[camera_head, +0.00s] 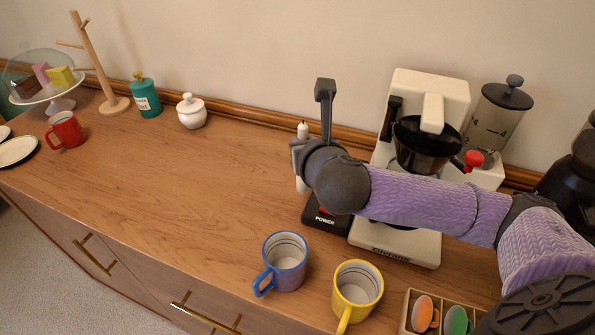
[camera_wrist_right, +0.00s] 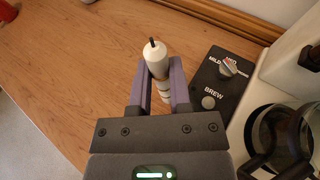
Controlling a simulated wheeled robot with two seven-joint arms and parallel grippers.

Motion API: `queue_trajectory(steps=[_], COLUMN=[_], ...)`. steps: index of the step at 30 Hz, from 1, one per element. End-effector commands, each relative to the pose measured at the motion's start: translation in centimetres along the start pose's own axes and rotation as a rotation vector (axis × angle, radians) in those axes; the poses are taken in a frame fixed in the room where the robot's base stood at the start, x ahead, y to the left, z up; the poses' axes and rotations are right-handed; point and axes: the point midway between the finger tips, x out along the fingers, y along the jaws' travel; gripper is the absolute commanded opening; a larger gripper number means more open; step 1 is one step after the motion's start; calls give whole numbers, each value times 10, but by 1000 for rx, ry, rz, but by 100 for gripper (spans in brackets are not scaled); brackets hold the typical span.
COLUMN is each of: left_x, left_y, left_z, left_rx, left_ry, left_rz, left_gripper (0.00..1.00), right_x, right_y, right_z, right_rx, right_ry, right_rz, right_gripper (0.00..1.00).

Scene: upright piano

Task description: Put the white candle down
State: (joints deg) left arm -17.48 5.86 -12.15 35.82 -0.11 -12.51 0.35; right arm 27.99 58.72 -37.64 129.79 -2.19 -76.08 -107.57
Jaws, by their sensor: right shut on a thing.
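My right gripper (camera_head: 300,155) is shut on the white candle, left of the coffee maker. The candle's top and dark wick (camera_head: 303,130) show above the gripper in the head view, and it looks upright. In the right wrist view the candle (camera_wrist_right: 156,58) stands between the two purple fingers of the right gripper (camera_wrist_right: 161,85), over the wooden counter (camera_wrist_right: 85,75). Its lower part is partly hidden, and I cannot tell whether its base touches the counter. My left gripper is not in view.
The coffee maker (camera_head: 395,243) and its control box (camera_wrist_right: 215,80) are close on the right. Blue (camera_head: 288,262) and yellow (camera_head: 357,290) mugs stand in front. A white sugar pot (camera_head: 191,112) and teal canister (camera_head: 146,97) stand at the back left. The counter's middle is clear.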

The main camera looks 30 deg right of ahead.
Motion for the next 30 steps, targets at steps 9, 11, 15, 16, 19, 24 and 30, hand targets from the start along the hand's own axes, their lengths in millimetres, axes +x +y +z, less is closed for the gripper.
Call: queue_trajectory(steps=[9,11,15,16,19,24,30], left_x=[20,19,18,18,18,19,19], left_y=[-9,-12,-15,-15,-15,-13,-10], left_z=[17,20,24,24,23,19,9], left_rx=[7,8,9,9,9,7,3], left_ry=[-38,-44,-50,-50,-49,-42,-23], left_rz=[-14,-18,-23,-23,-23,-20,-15], left_gripper=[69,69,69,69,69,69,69], right_x=[15,14,15,15,15,15,15], right_y=[0,0,0,0,0,0,0], right_z=[-38,-37,-38,-39,-39,-39,-38], right_rx=[0,0,0,-1,0,0,0], right_ry=[0,-1,0,0,-1,-1,-1], right_rz=[0,0,0,0,1,1,1], right_gripper=[0,0,0,0,38,59,59])
